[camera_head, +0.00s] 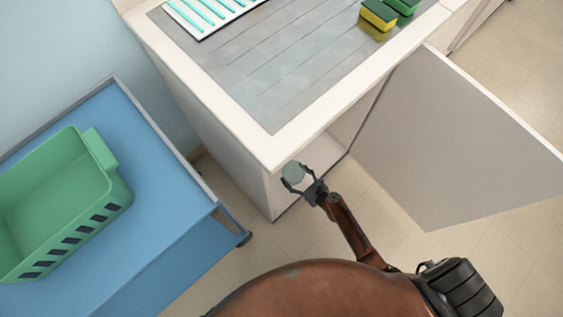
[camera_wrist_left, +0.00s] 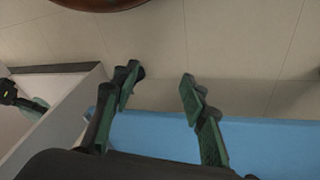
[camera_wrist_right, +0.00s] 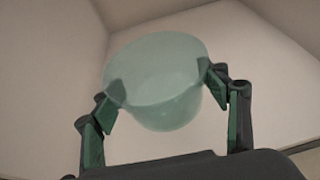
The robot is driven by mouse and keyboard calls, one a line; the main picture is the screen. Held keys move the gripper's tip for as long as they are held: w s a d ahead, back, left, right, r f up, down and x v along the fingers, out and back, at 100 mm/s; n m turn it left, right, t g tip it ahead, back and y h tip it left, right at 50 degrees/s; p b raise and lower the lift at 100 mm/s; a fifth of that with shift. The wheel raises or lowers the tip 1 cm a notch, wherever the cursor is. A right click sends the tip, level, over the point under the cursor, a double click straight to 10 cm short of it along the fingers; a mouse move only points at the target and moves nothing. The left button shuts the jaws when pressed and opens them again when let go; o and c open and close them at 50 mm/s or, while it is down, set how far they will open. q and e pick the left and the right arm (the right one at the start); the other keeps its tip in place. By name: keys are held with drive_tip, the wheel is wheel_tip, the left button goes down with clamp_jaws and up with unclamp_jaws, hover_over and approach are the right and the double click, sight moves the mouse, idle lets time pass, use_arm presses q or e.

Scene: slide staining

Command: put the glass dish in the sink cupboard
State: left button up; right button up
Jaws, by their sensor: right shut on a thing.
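The glass dish (camera_head: 293,173) is a small, pale green, see-through bowl. My right gripper (camera_head: 298,182) is shut on it and holds it at the opening of the sink cupboard (camera_head: 330,160), below the front corner of the counter. In the right wrist view the dish (camera_wrist_right: 157,85) sits between the two fingers (camera_wrist_right: 165,92), with pale cupboard walls behind it. The cupboard door (camera_head: 455,140) stands wide open to the right. My left gripper (camera_wrist_left: 160,82) is open and empty in the left wrist view, above the floor and a blue surface. The cupboard's inside is mostly hidden in the head view.
A blue cart (camera_head: 150,190) with a green basket (camera_head: 115,190) stands at the left. On the counter (camera_head: 265,150) are a white rack (camera_head: 205,30) with green bars and yellow-green sponges (camera_head: 378,14). Open floor (camera_head: 400,245) lies below the door.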

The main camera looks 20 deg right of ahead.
sight(292, 175)
drive_tip(key=w+f+b, duration=0.1)
drive_tip(key=f, duration=0.1)
drive_tip(key=w+a+f+b, duration=0.1)
drive_tip(key=w+f, duration=0.1)
drive_tip(key=shift+w+b, duration=0.15)
drive_tip(key=shift+b, duration=0.15)
drive_tip(key=shift+w+a+f+b, duration=0.2)
drive_tip(key=shift+w+f+b, duration=0.3)
drive_tip(key=shift+f+b, duration=0.05)
drive_tip(key=shift+w+a+f+b, duration=0.2)
drive_tip(key=shift+w+f+b, duration=0.25)
drive_tip(key=shift+f+b, duration=0.05)
drive_tip(key=shift+w+f, duration=0.15)
drive_tip(key=shift+w, duration=0.15)
drive_tip(key=shift+w+a+f+b, duration=0.15)
drive_tip(key=shift+w+f+b, duration=0.15)
drive_tip(key=shift+b, duration=0.25)
wheel_tip(292, 175, down, 2)
drive_tip(key=shift+s+b, duration=0.15)
drive_tip(key=shift+b, duration=0.65)
drive_tip(key=shift+f+b, duration=0.4)
drive_tip(key=shift+b, duration=0.05)
use_arm(q)
wheel_tip(292, 175, down, 12)
drive_tip(key=w+d+t+h, duration=0.1)
drive_tip(key=w+t, duration=0.1)
drive_tip(key=t, duration=0.4)
drive_tip(key=shift+w+m, duration=0.3)
drive_tip(key=shift+w, duration=0.1)
